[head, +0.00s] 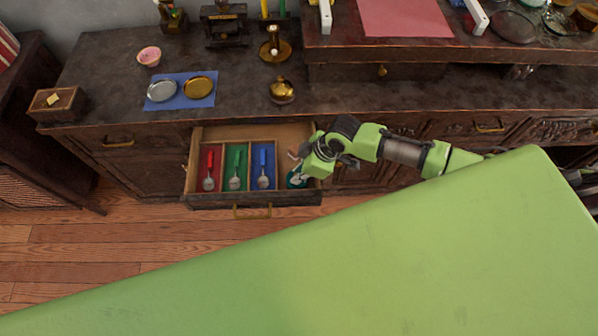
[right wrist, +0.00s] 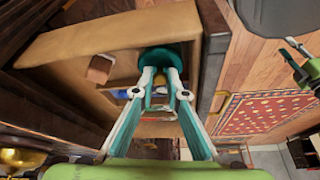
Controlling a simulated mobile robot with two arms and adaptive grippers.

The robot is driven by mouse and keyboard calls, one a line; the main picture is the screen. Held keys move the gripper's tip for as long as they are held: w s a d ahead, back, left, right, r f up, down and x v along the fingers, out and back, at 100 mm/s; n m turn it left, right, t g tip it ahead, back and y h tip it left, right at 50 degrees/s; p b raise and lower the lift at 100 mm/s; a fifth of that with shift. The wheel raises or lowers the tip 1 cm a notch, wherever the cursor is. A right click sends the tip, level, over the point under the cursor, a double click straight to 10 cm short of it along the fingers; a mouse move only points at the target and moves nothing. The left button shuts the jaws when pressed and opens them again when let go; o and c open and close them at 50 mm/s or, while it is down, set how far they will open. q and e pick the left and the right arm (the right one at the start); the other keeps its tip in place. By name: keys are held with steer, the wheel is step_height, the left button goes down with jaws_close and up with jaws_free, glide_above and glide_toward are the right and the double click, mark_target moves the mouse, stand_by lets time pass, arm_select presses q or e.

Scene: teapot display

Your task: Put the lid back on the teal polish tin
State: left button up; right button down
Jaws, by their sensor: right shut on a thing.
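My right gripper (head: 300,168) reaches down into the right end of the open drawer (head: 257,199). In the right wrist view its two fingers (right wrist: 159,75) are shut on a dark teal round piece (right wrist: 161,55), which looks like the lid. In the head view teal (head: 296,181) shows in the rightmost compartment, partly under the gripper. I cannot tell lid from tin there, nor whether they touch.
Other drawer compartments hold red (head: 209,166), green (head: 235,166) and blue (head: 263,164) handled utensils. On the cabinet top are a blue mat (head: 181,91) with a silver and a gold dish, a brass pot (head: 282,92), a pink bowl (head: 149,56) and a wooden box (head: 57,104).

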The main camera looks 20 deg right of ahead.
steer(key=c, duration=1.9)
jaws_free()
steer(key=o, duration=0.4)
steer(key=shift+o, duration=0.2)
steer(key=shift+r+p, duration=3.55)
steer(key=shift+p, duration=0.2)
